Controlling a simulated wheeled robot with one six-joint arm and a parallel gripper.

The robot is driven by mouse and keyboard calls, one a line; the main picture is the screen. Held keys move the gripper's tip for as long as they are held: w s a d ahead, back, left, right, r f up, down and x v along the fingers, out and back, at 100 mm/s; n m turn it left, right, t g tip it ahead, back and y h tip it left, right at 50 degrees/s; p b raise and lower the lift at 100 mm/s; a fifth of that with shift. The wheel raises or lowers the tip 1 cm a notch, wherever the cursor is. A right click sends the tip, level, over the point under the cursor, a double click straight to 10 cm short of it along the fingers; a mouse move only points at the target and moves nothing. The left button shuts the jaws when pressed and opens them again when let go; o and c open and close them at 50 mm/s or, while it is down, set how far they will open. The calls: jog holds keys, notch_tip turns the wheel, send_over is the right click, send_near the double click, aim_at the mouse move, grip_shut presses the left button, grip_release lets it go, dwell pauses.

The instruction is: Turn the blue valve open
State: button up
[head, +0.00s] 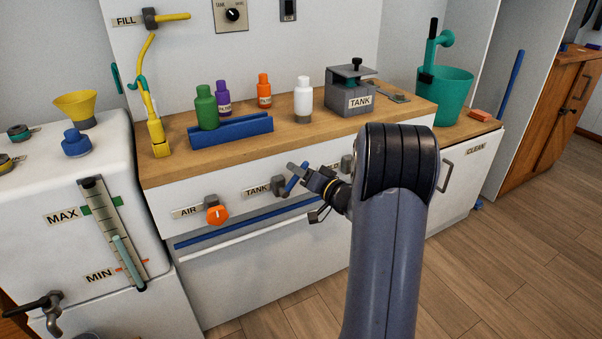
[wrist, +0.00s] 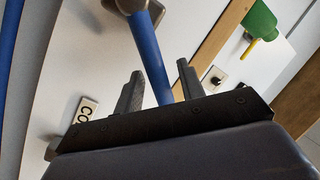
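The blue valve handle (head: 293,184) is on the white counter front, beside the TANK label (head: 257,190), on a grey mount. It is a slim bar, standing at a slant in the head view. In the wrist view the blue handle (wrist: 150,55) runs from its grey mount down between my two fingers. My gripper (head: 308,177) is at the handle, partly covering it in the head view. In the wrist view my gripper (wrist: 160,88) is open, with a gap between the handle and each finger. The handle's lower end is hidden behind the gripper body.
A long blue rail (head: 240,226) runs below the valves. Bottles and a grey tank box (head: 350,92) stand on the counter above.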

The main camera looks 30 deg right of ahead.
jog(key=shift+c, duration=0.4)
grip_shut()
jog(key=shift+r, duration=0.1)
jog(key=shift+a+r+n+p, duration=0.35)
jog(key=shift+n+p, duration=0.25)
jog(key=shift+p, duration=0.05)
jog(key=shift+a+r+n+g+h+p, duration=0.35)
jog(key=shift+a+n+p, duration=0.3)
jog(key=shift+n, duration=0.45)
jog(key=shift+s+a+r+n+g+h, duration=0.1)
jog(key=shift+a+n+g+h, duration=0.15)
jog(key=shift+a+n, duration=0.6)
jog(key=shift+a+r+n+g+h, duration=0.1)
jog(key=shift+a+n+g+h, duration=0.1)
jog(key=shift+a+n, duration=0.65)
jog(key=shift+d+f+n, duration=0.1)
jog(key=shift+d+n, duration=0.05)
jog(key=shift+n, duration=0.15)
